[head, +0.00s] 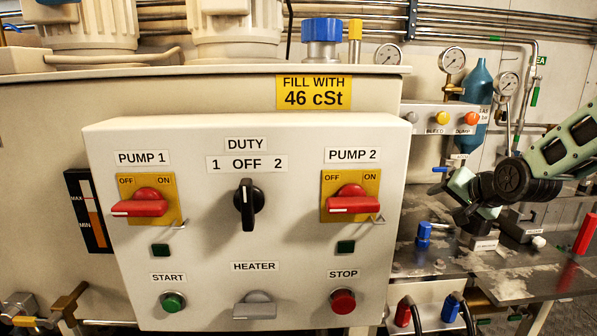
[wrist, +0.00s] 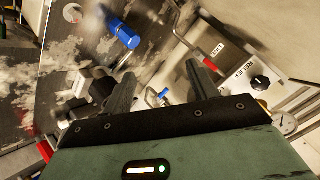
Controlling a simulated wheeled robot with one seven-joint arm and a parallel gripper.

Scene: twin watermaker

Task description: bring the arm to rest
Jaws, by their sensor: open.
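My gripper (head: 470,214) is at the right in the head view, at the end of my green and black arm. It hangs over the back of the grey bench, in front of the small panel with coloured buttons. In the wrist view my gripper (wrist: 161,75) shows two dark fingers spread wide apart, with nothing between them. It is open and empty. In the head view the fingers are small and partly hidden by the wrist.
The pump control box (head: 245,215) fills the middle of the head view. A blue-handled fitting (head: 423,235) stands on the grey bench (head: 440,262) left of my gripper. A blue cylinder (head: 476,105) stands behind. The wrist view shows a red-tipped lever (wrist: 209,65) and a black knob (wrist: 261,83).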

